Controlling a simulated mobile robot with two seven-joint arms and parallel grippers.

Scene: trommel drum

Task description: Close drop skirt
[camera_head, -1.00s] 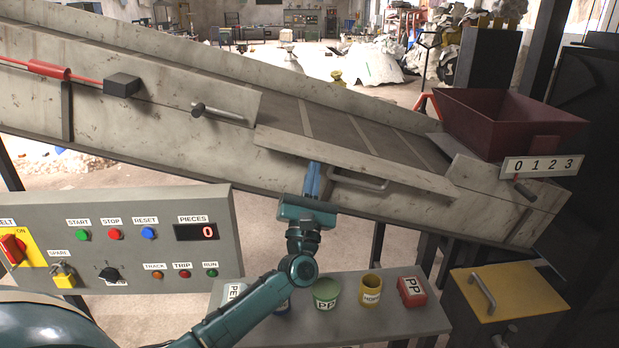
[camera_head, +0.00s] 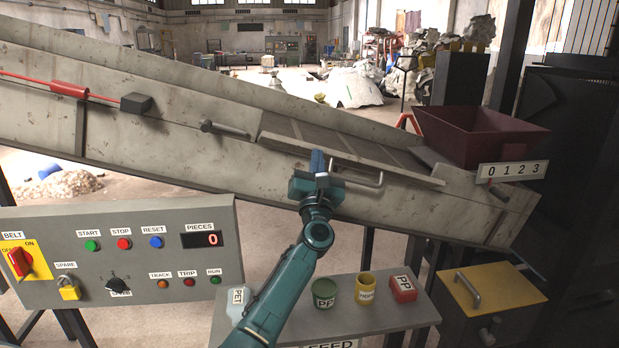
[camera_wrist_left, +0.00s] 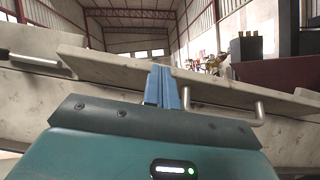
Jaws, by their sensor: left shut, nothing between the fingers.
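The drop skirt (camera_head: 395,171) is a pale, worn panel with a bar handle (camera_head: 365,183) on the side of the sloping conveyor. It sticks outward, its edge toward me, and the dark belt shows behind it. My left gripper (camera_head: 318,161) is shut and empty, its blue fingers pointing up at the panel's outer edge, by the left end of the handle. In the left wrist view the fingers (camera_wrist_left: 161,86) stand against or just before the panel (camera_wrist_left: 115,71), with the handle (camera_wrist_left: 225,113) to their right. Contact is unclear. My right gripper is not in view.
A control panel (camera_head: 120,262) stands at the lower left. A dark red hopper (camera_head: 470,137) sits at the right.

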